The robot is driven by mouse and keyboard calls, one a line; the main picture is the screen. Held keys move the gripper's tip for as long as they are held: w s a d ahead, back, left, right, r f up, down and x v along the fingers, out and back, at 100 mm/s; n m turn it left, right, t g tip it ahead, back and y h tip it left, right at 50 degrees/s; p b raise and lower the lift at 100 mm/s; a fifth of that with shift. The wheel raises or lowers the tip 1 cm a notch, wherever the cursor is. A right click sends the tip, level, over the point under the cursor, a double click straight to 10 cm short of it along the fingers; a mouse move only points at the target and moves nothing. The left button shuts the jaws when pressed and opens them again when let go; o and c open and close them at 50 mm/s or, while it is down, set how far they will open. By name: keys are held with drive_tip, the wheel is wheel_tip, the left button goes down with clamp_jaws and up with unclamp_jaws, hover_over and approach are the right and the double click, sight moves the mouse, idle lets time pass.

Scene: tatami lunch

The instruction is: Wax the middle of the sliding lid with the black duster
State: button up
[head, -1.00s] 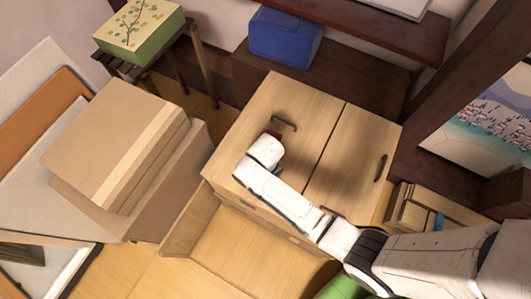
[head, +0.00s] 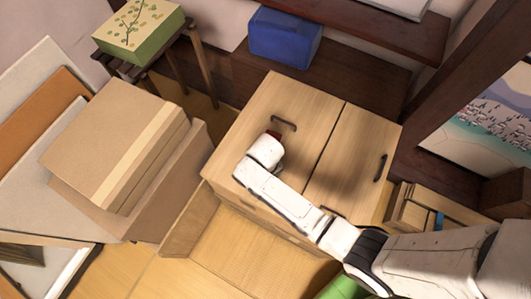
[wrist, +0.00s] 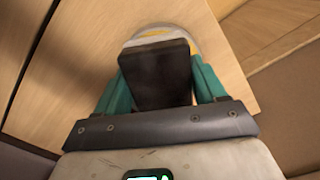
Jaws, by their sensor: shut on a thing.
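The wooden sliding lid (head: 300,102) is the top of a pale cabinet, with two panels split by a dark seam. My gripper (head: 270,143) is low over the left panel, near its dark handle; the arm hides part of the panel. In the wrist view, the teal fingers of my gripper (wrist: 162,80) are shut on the black duster (wrist: 155,75), a dark block between them. A pale rounded shape with yellow (wrist: 157,32) shows just beyond the duster against the wood; I cannot tell what it is. Contact between duster and lid is hidden.
Stacked cardboard boxes (head: 120,140) stand left of the cabinet. A blue box (head: 285,38) is behind it. A green patterned box (head: 138,30) sits on a small stand at the back left. The right panel (head: 355,150) has a dark handle and is clear.

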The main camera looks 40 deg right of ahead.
drive_tip(key=shift+f, duration=0.4)
idle(1.6)
wheel_tip(320, 180, up, 7)
drive_tip(key=p, duration=0.7)
drive_tip(key=shift+r, duration=0.1)
drive_tip(key=shift+w, duration=0.1)
idle(0.8)
drive_tip(key=w+r, duration=0.3)
drive_tip(key=r, duration=0.4)
drive_tip(key=w+r+n, duration=0.1)
drive_tip(key=w+r, duration=0.2)
drive_tip(key=r, duration=0.5)
drive_tip(key=shift+r+n, duration=0.3)
